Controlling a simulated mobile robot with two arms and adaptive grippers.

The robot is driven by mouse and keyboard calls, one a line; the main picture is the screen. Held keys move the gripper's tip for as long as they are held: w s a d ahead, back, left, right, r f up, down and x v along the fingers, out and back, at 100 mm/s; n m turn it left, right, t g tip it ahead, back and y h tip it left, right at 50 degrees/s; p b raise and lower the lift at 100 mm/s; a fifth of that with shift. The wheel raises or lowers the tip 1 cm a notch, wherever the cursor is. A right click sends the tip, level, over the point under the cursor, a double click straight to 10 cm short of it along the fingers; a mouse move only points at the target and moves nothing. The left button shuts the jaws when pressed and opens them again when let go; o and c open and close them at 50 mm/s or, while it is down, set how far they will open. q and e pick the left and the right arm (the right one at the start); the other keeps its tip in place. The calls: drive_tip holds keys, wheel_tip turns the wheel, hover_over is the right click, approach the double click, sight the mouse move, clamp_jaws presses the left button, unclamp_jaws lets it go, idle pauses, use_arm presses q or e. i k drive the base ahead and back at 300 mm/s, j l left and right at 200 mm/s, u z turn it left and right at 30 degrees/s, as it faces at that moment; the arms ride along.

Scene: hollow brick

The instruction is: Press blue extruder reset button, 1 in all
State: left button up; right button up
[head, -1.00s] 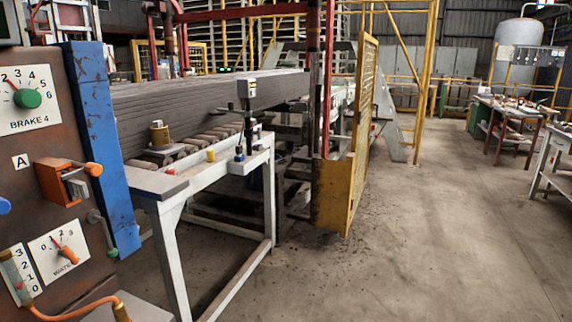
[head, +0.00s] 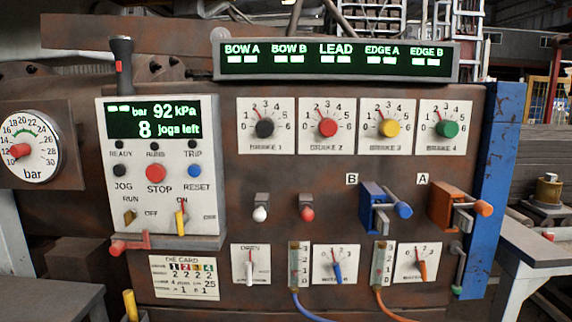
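The blue RESET button (head: 195,171) sits on the right side of the light grey control box (head: 160,215), under the TRIP lamp (head: 194,144). The red STOP button (head: 157,172) is left of it, and the dark JOG button (head: 121,170) is further left. The green display (head: 152,118) above reads "bar 92 kPa" and "8 jogs left". The READY, RUBB-like and TRIP lamps all look dark. Neither of my grippers shows in the head view.
Below the buttons are two switches, and a red handle (head: 130,245) sticks out at the box's lower left. Brake dials, a blue valve B (head: 378,208) and an orange valve A (head: 450,206) are to the right. A grey table (head: 50,305) stands at lower left.

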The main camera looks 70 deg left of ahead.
sight(194, 170)
drive_tip(key=u, duration=2.85)
